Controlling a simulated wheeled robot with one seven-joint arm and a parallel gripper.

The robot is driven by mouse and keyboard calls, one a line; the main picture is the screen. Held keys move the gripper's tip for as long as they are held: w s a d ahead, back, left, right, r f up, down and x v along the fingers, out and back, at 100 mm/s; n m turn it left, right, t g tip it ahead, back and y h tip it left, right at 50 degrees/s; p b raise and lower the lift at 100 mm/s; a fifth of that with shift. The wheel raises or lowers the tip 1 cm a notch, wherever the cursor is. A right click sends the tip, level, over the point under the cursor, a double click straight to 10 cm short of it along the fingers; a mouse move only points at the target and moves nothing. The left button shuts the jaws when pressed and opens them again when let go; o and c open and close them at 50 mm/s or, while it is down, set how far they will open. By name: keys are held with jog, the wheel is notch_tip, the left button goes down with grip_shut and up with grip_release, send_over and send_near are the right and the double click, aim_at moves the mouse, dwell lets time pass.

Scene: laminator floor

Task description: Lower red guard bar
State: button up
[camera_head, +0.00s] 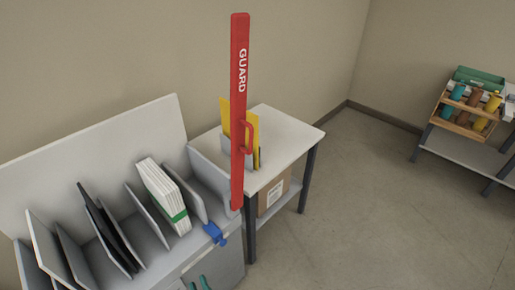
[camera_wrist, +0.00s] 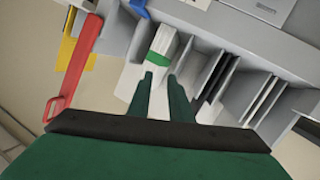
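The red guard bar (camera_head: 239,70), lettered GUARD, stands upright at the front of the sorter's right end. Its red loop handle (camera_head: 249,137) sticks out to the right, partway up. In the wrist view the bar (camera_wrist: 78,70) slants along the left side, with the handle (camera_wrist: 52,107) near its lower end. My gripper (camera_wrist: 160,78) has two dark green fingers apart with nothing between them. The bar is to their left and not touched.
A grey slotted sorter (camera_head: 205,186) holds dark folders and a white stack (camera_head: 163,195) with a green band. A blue clamp-like part (camera_head: 214,233) sits by the bar's foot. A side table (camera_head: 287,138) stands behind the bar. Floor at right is clear up to a bottle rack (camera_head: 460,125).

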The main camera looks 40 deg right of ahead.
jog(key=w+d+r+m+h, duration=0.2)
jog(key=w+d+r+h, duration=0.1)
jog(key=w+d+r, duration=0.3)
jog(key=m+g+h, duration=1)
jog(key=m+g, duration=0.1)
jog(key=m, duration=0.2)
send_near(250, 140)
jog(key=s+x, duration=0.1)
jog(key=x, duration=0.2)
jog(key=shift+w+d+r+m, duration=0.1)
jog(key=shift+w+d+m, duration=0.2)
jog(key=shift+w+d, duration=0.45)
jog(key=x, duration=1)
grip_shut()
